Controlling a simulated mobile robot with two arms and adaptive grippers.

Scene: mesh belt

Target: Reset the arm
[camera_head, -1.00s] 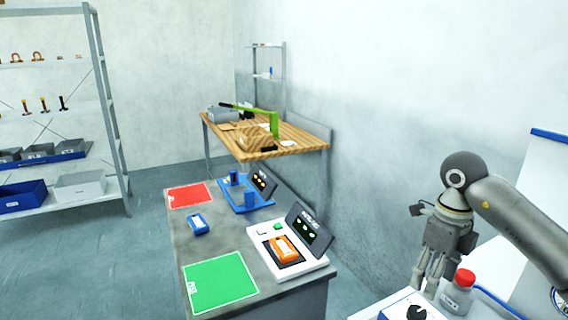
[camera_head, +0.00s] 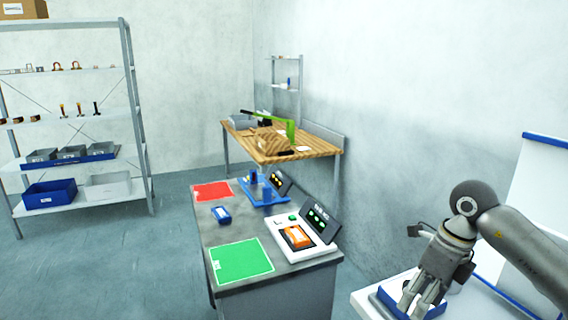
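My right gripper (camera_head: 421,300) comes in from the right and points down over a white surface (camera_head: 362,303) at the lower right. A blue tray-like item (camera_head: 392,303) shows beneath its fingers. The fingers look apart, and nothing is clearly seen between them. My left gripper and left arm are not in view.
A grey bench (camera_head: 215,240) carries a green mat (camera_head: 241,261), a red mat (camera_head: 212,191), a blue device (camera_head: 221,214), a blue fixture (camera_head: 262,194) and a white tester (camera_head: 280,234) holding an orange device (camera_head: 297,237). A wooden table (camera_head: 310,150) and shelving (camera_head: 140,130) stand behind. Floor at left is clear.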

